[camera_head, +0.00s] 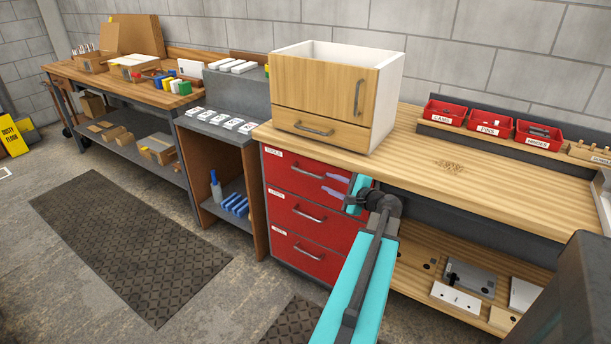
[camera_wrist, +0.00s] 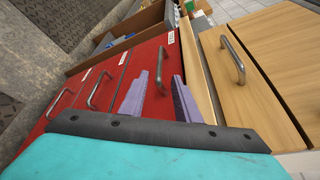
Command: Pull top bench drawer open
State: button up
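The bench's top drawer (camera_head: 283,170) is the uppermost of three red drawer fronts. It looks closed, flush with the fronts below. Its metal bar handle (camera_head: 307,172) shows in the head view. My gripper (camera_head: 335,184) is in front of this drawer, with its lavender fingertips close to the handle's right end. In the wrist view the two fingers of my gripper (camera_wrist: 159,95) stand apart with the red front between and beyond them, and nothing is clearly held.
A wooden cabinet (camera_head: 322,97) with its own small drawer stands on the bench top (camera_head: 450,172). Two more red drawers lie below, including the middle one (camera_head: 290,208). Red bins (camera_head: 490,122) stand at the back right. The floor (camera_head: 225,290) before the drawers is mostly clear.

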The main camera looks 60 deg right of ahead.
aim_at(306, 173)
jog(key=p+x, duration=0.1)
jog(key=x, duration=1.3)
jog(key=shift+a+p, duration=0.1)
jog(key=shift+p, duration=0.2)
jog(key=shift+c, duration=0.4)
grip_shut()
jog(key=shift+a, duration=0.35)
jog(key=shift+d, duration=0.15)
